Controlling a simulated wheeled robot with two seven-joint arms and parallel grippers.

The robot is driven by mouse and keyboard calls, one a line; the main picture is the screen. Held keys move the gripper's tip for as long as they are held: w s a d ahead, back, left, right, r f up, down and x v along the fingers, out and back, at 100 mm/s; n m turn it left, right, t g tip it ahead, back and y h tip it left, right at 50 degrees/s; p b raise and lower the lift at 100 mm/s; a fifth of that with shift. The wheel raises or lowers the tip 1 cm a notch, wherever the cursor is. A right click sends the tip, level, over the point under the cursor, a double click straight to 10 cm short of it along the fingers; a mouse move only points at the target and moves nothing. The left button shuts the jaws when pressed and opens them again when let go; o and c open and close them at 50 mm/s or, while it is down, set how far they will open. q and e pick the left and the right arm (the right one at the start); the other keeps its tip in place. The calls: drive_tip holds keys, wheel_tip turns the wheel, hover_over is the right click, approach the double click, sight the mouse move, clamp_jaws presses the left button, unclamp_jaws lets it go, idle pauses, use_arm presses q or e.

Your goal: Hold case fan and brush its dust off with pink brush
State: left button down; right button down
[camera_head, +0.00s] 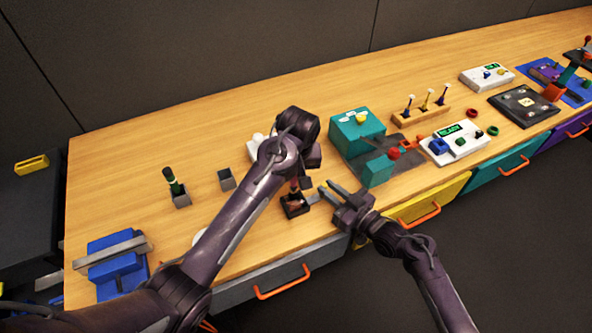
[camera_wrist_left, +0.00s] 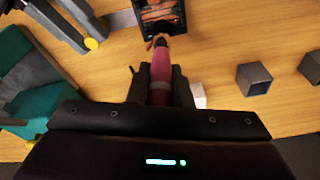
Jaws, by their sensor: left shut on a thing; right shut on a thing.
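The pink brush (camera_wrist_left: 160,68) is held between the fingers of my left gripper (camera_wrist_left: 159,88), its tip pointing at the case fan (camera_wrist_left: 160,14). The fan is a dark square frame with brownish patches inside, cut off by the top edge of the left wrist view. In the head view the fan (camera_head: 295,206) is just below my left gripper (camera_head: 302,183); whether the brush tip touches it I cannot tell. My right gripper (camera_head: 321,193) reaches the fan's right side and is shut on it; the exact contact is small and unclear.
A grey square holder (camera_head: 226,179) and another with a green-and-dark object (camera_head: 175,186) stand left of my left arm. A blue device (camera_head: 115,266) is at the front left. A teal box (camera_head: 357,132) and a white panel (camera_head: 455,142) stand right. Wood between the holders is clear.

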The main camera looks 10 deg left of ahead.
use_arm(q)
drive_tip(key=shift+s+a+f, duration=0.1)
drive_tip(key=shift+s+a, duration=0.3)
drive_tip(key=shift+a, duration=0.2)
drive_tip(key=shift+d, duration=0.1)
drive_tip(key=shift+s+d, duration=0.3)
drive_tip(key=shift+s, duration=0.15)
drive_tip(key=shift+s, duration=0.1)
drive_tip(key=shift+s+d, duration=0.25)
drive_tip(key=shift+s, duration=0.2)
idle(0.4)
